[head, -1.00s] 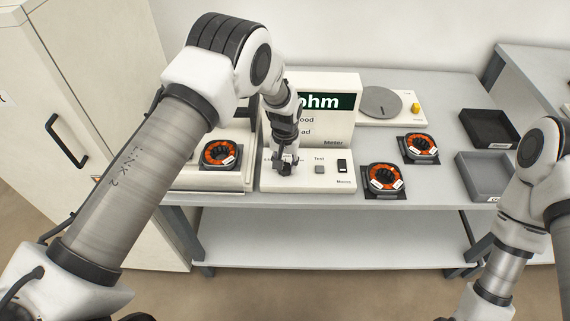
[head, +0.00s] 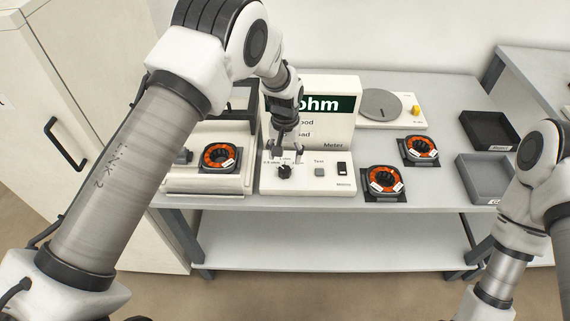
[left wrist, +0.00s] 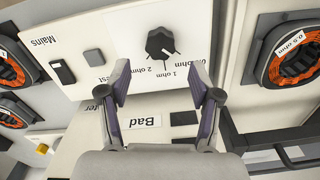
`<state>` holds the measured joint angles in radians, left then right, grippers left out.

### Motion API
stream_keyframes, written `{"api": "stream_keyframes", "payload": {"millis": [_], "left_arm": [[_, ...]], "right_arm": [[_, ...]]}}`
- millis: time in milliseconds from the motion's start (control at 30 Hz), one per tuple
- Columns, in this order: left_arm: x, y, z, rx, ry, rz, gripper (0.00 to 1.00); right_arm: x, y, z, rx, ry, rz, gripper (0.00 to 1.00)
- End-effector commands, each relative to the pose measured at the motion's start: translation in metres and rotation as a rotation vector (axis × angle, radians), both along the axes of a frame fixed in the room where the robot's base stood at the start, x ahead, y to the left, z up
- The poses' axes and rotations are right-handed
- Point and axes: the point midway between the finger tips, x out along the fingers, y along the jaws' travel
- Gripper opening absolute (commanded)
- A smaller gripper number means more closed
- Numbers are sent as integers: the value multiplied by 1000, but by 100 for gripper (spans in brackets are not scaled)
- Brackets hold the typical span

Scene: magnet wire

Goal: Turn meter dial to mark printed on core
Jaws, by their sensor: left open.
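The meter (head: 340,176) is a white box with a green "ohm" display. Its black dial (head: 285,172) sits on the low front panel. In the left wrist view the dial (left wrist: 160,43) has a white pointer line slanting down and right, near the "1 ohm" print; the exact mark is hard to tell. My left gripper (head: 288,150) is open and empty, above and behind the dial, apart from it; its fingers (left wrist: 166,92) show spread. An orange-wound core (head: 219,157) lies left of the meter. Its label reads "0.5 ohm" (left wrist: 290,43) in the wrist view.
A test button (head: 319,172) and a mains switch (head: 342,168) sit right of the dial. Two more cores (head: 384,181) (head: 421,149) lie on the table's right. Black (head: 490,129) and grey (head: 484,176) trays stand beyond. A turntable (head: 381,104) is behind.

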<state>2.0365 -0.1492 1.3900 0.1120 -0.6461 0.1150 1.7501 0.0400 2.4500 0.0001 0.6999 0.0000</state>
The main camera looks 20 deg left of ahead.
Motion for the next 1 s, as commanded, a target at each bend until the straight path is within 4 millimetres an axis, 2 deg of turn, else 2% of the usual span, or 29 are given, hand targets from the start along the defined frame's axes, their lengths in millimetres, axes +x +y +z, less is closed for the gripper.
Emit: {"api": "stream_keyframes", "payload": {"millis": [33, 100, 267, 733, 867, 933, 967, 1000], "left_arm": [[1, 0, 15, 0, -3, 0, 64], [1, 0, 32, 0, -2, 0, 64], [1, 0, 57, 1, 0, 0, 64], [0, 0, 63, 1, 2, 0, 64], [-4, 0, 52, 0, 21, 1, 64], [-16, 5, 28, -8, 67, 13, 64], [-26, 8, 15, -9, 100, 20, 64], [-46, 14, -3, -11, 155, 31, 64]], "right_arm": [[0, 0, 0, 0, 0, 0, 0], [0, 0, 0, 0, 0, 0, 0], [0, 0, 0, 0, 0, 0, 0], [0, 0, 0, 0, 0, 0, 0], [0, 0, 0, 0, 0, 0, 0], [0, 0, 0, 0, 0, 0, 0], [0, 0, 0, 0, 0, 0, 0], [0, 0, 0, 0, 0, 0, 0]]}}
